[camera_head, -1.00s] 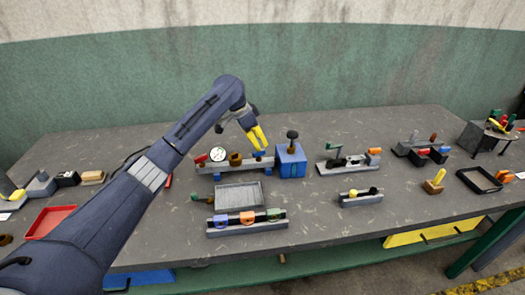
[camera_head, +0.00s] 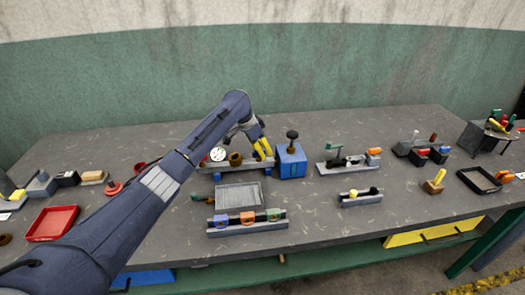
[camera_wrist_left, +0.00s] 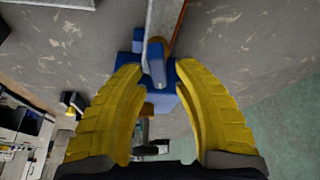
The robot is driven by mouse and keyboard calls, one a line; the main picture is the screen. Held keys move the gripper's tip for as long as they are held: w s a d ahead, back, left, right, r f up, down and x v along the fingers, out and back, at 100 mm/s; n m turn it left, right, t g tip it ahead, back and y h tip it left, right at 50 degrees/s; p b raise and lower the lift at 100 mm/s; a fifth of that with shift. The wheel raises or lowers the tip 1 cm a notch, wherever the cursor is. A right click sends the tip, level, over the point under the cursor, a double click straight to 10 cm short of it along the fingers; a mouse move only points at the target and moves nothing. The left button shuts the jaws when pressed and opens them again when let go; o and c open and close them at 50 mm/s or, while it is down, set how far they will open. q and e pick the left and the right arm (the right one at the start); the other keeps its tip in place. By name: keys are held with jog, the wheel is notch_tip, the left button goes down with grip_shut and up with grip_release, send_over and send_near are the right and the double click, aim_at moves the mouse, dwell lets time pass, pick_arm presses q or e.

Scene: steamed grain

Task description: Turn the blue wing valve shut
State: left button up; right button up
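The blue wing valve (camera_wrist_left: 156,62) shows in the left wrist view as an upright blue wing on the grey pipe bench. It lies between my left gripper's yellow fingertips (camera_wrist_left: 158,72), with a gap on each side. In the head view the left gripper (camera_head: 264,149) points down at the right part of the bench (camera_head: 222,165), left of the blue box, and hides most of the valve. The left gripper is open. My right gripper is not in view.
A blue box (camera_head: 290,162) with a black knob stands just right of the gripper. A white gauge (camera_head: 218,154) and brass fitting (camera_head: 235,158) sit to its left.

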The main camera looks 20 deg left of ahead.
pick_arm(q)
grip_shut()
jog(key=shift+n, duration=0.4)
jog(key=n, duration=0.1)
jog(key=n+t+y, duration=0.1)
jog(key=n, duration=0.1)
jog(key=shift+w+a, duration=0.15)
jog(key=shift+a, duration=0.05)
jog(key=n, duration=0.1)
jog(key=n+y, duration=0.1)
jog(key=n, duration=0.1)
jog(key=shift+w+a+n+t, duration=0.1)
jog(key=shift+a+n+t, duration=0.1)
jog(key=shift+n+t, duration=0.1)
jog(key=n+y, duration=0.1)
jog(key=n, duration=0.2)
jog(key=shift+a+y, duration=0.2)
jog(key=shift+y, duration=0.2)
jog(key=shift+a+n+y, duration=0.15)
jog(key=shift+n+y, duration=0.2)
jog(key=shift+n, duration=0.65)
jog(key=shift+a+n+y, duration=0.15)
jog(key=shift+n+y, duration=0.2)
jog(key=shift+n, duration=0.65)
jog(key=shift+o, duration=1.1)
grip_release()
